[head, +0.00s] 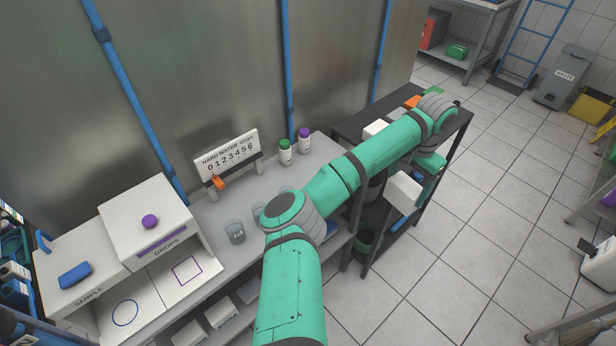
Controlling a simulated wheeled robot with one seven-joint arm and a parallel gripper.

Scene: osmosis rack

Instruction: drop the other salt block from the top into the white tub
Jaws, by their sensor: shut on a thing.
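My arm reaches to the dark rack (350,128) on the right. No white tub can be clearly made out.
An orange thing (412,102) and a green thing (433,92) are on the rack's top. A dark container (375,187) stands on a lower level. Two lidded bottles (286,152) and a cup (235,232) stand on the grey bench.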

